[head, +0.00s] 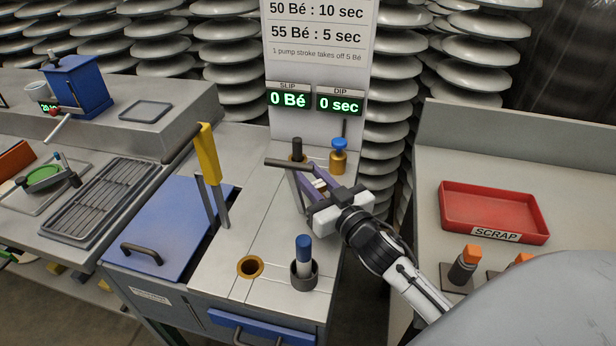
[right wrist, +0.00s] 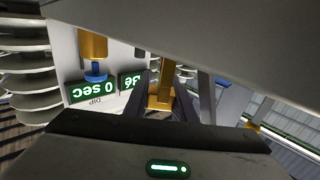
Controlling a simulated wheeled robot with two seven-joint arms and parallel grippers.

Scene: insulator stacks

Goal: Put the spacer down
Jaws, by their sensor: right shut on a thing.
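My right gripper (head: 300,178) reaches in from the lower right over the grey bench. Its fingertips are at a dark horizontal bar (head: 275,162), in front of a dark cylinder (head: 297,146) in a brass ring. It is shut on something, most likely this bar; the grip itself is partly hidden. In the right wrist view a brass piece (right wrist: 160,97) shows between or behind the fingers (right wrist: 175,100). I cannot make out anything as the spacer for certain. My left gripper is not in view.
A brass fitting with a blue knob (head: 339,146) stands just right of the gripper. A blue-capped piece (head: 303,250) stands in a dark holder, beside a brass-rimmed hole (head: 250,267). A red scrap tray (head: 492,205) lies right.

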